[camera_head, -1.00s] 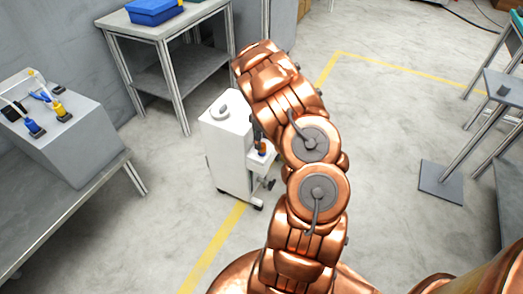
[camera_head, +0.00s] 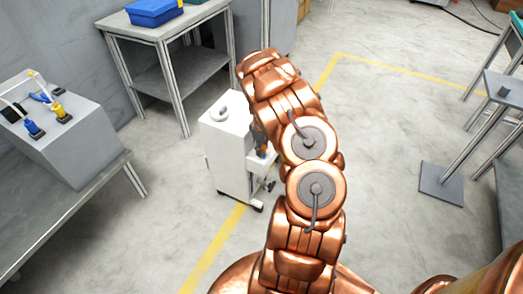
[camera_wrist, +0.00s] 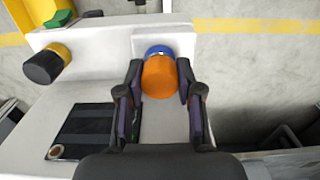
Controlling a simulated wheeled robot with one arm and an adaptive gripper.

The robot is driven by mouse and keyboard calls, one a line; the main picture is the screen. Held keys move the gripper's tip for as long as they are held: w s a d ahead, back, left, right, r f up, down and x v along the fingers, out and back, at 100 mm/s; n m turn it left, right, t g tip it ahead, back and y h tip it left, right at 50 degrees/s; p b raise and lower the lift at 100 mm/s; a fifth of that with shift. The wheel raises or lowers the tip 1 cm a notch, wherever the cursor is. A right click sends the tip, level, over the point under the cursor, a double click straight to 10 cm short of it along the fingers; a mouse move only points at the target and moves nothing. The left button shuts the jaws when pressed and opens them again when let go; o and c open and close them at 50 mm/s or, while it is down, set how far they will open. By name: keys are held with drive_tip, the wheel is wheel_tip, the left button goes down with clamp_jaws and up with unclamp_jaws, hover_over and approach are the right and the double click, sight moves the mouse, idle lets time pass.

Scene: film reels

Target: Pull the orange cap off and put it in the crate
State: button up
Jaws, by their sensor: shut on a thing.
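The orange cap (camera_wrist: 160,77) is in the middle of the wrist view, with a blue ring (camera_wrist: 156,50) just beyond it against a white part. My gripper (camera_wrist: 160,70) is shut on the cap, one dark finger on each side. In the head view the gripper is mostly hidden behind my copper arm, beside the white wheeled cabinet (camera_head: 225,150). A blue open-looking box (camera_head: 155,12) stands on the grey table at the upper left; I cannot tell for sure that it is the crate.
A yellow part with a black end (camera_wrist: 45,64) sticks out left of the cap. A black panel (camera_wrist: 85,128) lies below it. A grey bench (camera_head: 75,200) with blue and yellow connectors stands at left, and stands at right. The floor between is open.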

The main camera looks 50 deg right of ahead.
clamp_jaws()
drive_tip(key=shift+r+p, duration=0.95)
drive_tip(key=shift+r, duration=2.05)
drive_tip(key=shift+r, duration=0.95)
